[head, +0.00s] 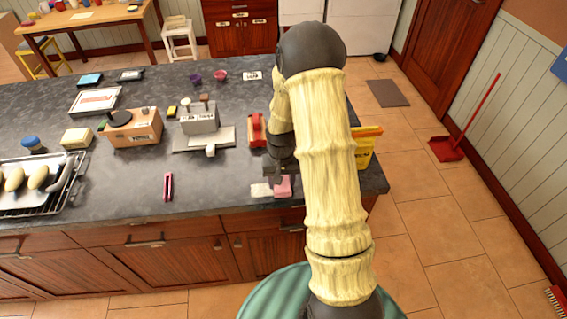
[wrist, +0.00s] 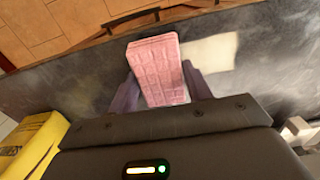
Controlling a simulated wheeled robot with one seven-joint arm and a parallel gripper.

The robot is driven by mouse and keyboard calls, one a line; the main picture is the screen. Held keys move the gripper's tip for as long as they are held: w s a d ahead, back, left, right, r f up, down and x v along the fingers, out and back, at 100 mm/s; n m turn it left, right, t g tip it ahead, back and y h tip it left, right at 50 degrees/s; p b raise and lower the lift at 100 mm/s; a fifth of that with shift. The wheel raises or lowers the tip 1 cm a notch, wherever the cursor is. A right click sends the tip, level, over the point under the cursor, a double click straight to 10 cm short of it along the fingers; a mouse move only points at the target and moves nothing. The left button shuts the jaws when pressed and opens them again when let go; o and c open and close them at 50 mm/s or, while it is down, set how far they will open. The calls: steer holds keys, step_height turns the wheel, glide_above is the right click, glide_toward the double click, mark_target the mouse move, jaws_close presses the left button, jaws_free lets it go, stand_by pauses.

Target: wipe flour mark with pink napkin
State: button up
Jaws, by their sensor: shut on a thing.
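The pink napkin (wrist: 157,66) is a folded, quilted pad between the two fingers of my gripper (wrist: 163,88) in the wrist view. My gripper is shut on it. In the head view, the pink napkin (head: 284,188) is at the counter's front edge, under my gripper (head: 277,174), which my arm partly hides. The flour mark (head: 261,190) is a pale patch on the dark counter, just left of the napkin. In the wrist view the flour mark (wrist: 212,53) lies right of the napkin. I cannot tell whether the napkin touches the counter.
A red object (head: 257,130) stands behind my gripper, and a yellow container (head: 367,145) is at the counter's right end. A pink-red utensil (head: 168,187) lies left on the counter (head: 215,180). The counter between it and the flour mark is clear.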

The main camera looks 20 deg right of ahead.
step_height(320, 180, up, 3)
steer(key=shift+a+p, duration=0.1)
steer(key=shift+p, duration=0.45)
steer(key=shift+w+r+p, duration=0.1)
steer(key=shift+r+p, duration=1.6)
steer(key=shift+r, duration=0.55)
steer(key=shift+f, duration=0.1)
